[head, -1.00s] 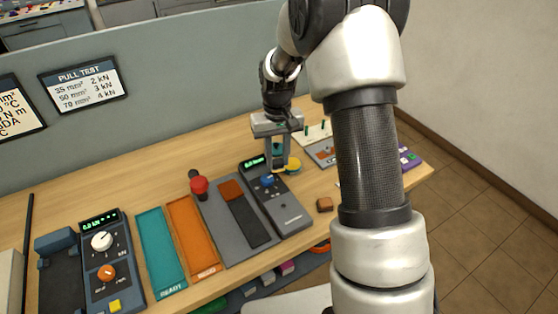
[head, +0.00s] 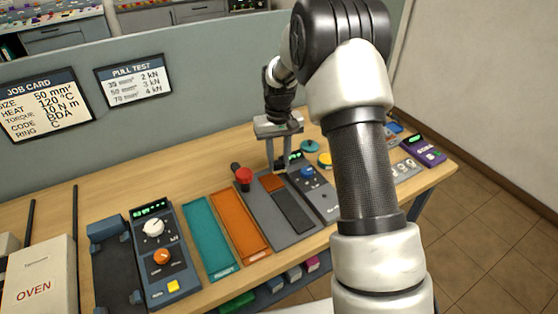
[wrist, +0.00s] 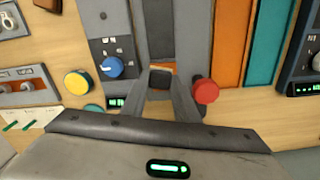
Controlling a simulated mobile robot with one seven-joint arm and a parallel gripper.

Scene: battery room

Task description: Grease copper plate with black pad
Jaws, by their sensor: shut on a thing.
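The copper plate (head: 272,183) lies at the far end of a grey fixture (head: 262,215), beyond a long dark strip (head: 293,212). My gripper (head: 280,167) points down just behind and above the copper plate. In the wrist view its fingers (wrist: 161,84) are shut on a small dark block, which I take for the black pad (wrist: 160,79). Only a sliver of the copper plate (wrist: 160,66) shows past the pad. I cannot tell whether the pad touches the plate.
A red knob (head: 244,176) stands close left of my gripper. A yellow disc (head: 325,160) and a teal disc (head: 309,146) are to the right, by a panel with a blue knob (head: 307,172). Orange (head: 240,225) and teal (head: 210,238) trays lie left.

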